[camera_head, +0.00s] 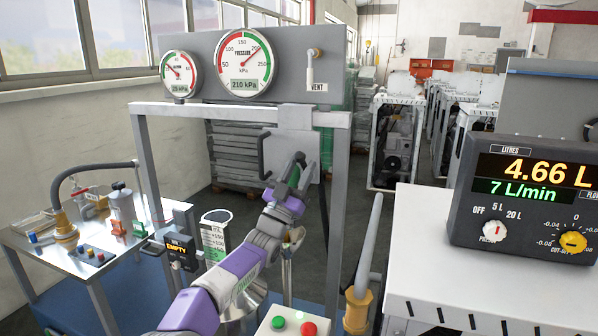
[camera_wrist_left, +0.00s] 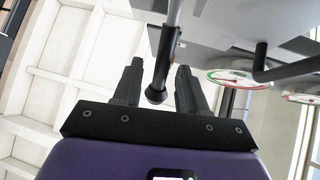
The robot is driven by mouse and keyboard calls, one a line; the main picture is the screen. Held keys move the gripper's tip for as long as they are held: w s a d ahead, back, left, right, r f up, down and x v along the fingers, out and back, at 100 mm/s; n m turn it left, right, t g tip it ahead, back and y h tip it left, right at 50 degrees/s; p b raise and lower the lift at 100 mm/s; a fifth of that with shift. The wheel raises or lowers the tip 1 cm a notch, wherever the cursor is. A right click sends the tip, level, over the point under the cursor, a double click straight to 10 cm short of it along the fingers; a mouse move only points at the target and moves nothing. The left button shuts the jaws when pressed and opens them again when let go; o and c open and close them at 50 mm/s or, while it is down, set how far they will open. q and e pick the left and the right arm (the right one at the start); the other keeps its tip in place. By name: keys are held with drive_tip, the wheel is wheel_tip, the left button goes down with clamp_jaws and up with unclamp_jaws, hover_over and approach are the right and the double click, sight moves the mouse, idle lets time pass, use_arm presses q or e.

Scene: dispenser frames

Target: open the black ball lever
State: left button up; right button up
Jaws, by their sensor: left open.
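The black ball lever shows in the left wrist view as a rod coming down from the top, with a black ball (camera_wrist_left: 156,95) at its lower end. My left gripper (camera_wrist_left: 158,82) is open, with one finger on each side of the ball. I cannot tell whether a finger touches it. In the head view my left gripper (camera_head: 296,168) is raised in front of the grey panel plate under the gauges. There the ball is not clearly seen, and the gripper covers that spot. My right gripper is not in view.
A black bar handle (camera_head: 262,156) sits on the plate just left of my gripper. Pressure gauges (camera_head: 243,62) and a vent tap (camera_head: 311,68) are above. A grey frame post (camera_head: 337,210) stands close on the right. A bench with fittings (camera_head: 62,262) is at left, a meter (camera_head: 530,200) at right.

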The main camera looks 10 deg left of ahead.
use_arm(q)
drive_tip(key=b+v, duration=0.1)
drive_tip(key=v, duration=0.6)
drive_tip(key=shift+s+f, duration=0.2)
drive_tip(key=shift+f, duration=0.05)
drive_tip(key=shift+a, duration=0.1)
